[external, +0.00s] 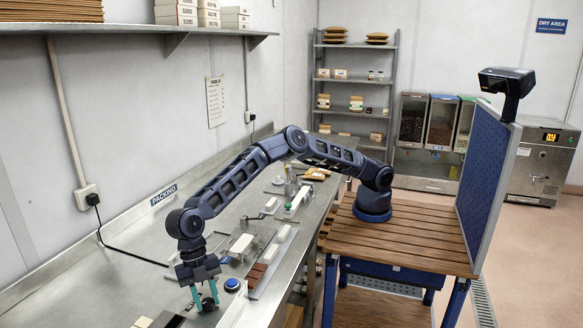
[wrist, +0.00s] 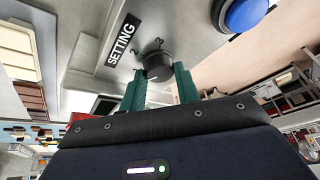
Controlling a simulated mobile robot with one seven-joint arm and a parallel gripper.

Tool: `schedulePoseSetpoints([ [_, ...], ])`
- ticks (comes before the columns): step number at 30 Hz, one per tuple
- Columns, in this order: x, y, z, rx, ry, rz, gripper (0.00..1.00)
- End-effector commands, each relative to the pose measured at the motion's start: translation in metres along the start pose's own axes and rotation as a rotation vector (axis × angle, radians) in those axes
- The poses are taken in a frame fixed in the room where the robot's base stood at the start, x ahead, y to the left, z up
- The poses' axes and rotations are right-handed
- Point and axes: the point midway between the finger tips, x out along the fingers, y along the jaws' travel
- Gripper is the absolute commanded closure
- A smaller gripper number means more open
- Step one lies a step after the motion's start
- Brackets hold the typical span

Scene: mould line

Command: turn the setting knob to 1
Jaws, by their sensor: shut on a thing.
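The setting knob (wrist: 158,66) is a dark round knob on a grey metal panel (wrist: 185,20), beside a black label reading SETTING (wrist: 122,40). Small dark marks stand around the knob; I cannot read clearly which one it points to. My gripper (wrist: 158,80) has its two teal fingers on either side of the knob, shut on it. In the external view my gripper (external: 204,298) reaches down at the near end of the bench, with the dark knob (external: 208,304) between the fingertips. The fingers partly hide the knob's sides.
A blue push button (external: 232,284) sits close to the knob; it also shows in the wrist view (wrist: 246,14). Brown and white bars lie in moulds (external: 257,275) on the steel bench (external: 130,235) nearby. A wall shelf (external: 130,29) runs above the bench.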

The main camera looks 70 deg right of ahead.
Motion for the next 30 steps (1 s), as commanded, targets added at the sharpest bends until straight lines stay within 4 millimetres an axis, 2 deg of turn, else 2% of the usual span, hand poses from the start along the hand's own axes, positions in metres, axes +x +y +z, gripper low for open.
schedulePoseSetpoints([
  [14, 0.0002, 0.0001, 0.0004, -0.012, -0.001, -0.005, 0.91],
  [15, 0.0002, 0.0001, 0.0004, -0.012, -0.001, -0.005, 0.62],
  [18, 0.0002, 0.0001, 0.0004, -0.012, -0.001, -0.005, 0.46],
  [26, -0.0004, 0.0001, 0.0002, -0.011, -0.001, -0.005, 0.46],
  [30, -0.0087, 0.0006, 0.0001, -0.011, -0.001, -0.003, 0.46],
])
